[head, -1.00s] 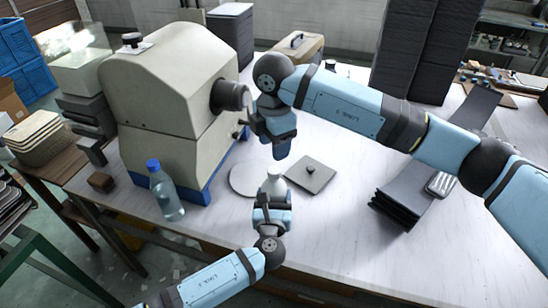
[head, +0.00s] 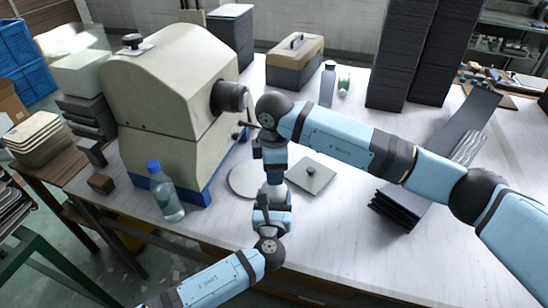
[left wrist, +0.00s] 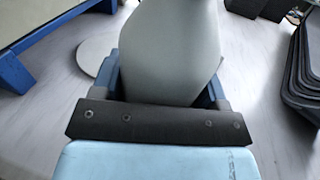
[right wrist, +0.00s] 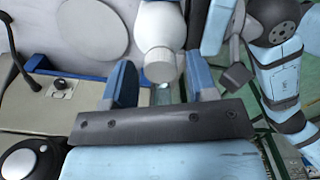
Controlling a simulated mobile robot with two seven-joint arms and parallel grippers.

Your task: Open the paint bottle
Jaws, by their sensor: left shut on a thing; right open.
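My right gripper (head: 273,174) is directly above, pointing down, and hides most of the bottle in the head view. In the right wrist view, the bottle's round top (right wrist: 160,66) is between the two open fingers, with gaps visible beside it.
A round grey disc (head: 241,181) and a square plate with a knob (head: 318,179) lie close by. A clear bottle with a blue cap (head: 166,196) stands left. The large beige machine (head: 170,85) is behind left. Black trays (head: 396,211) are at right.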

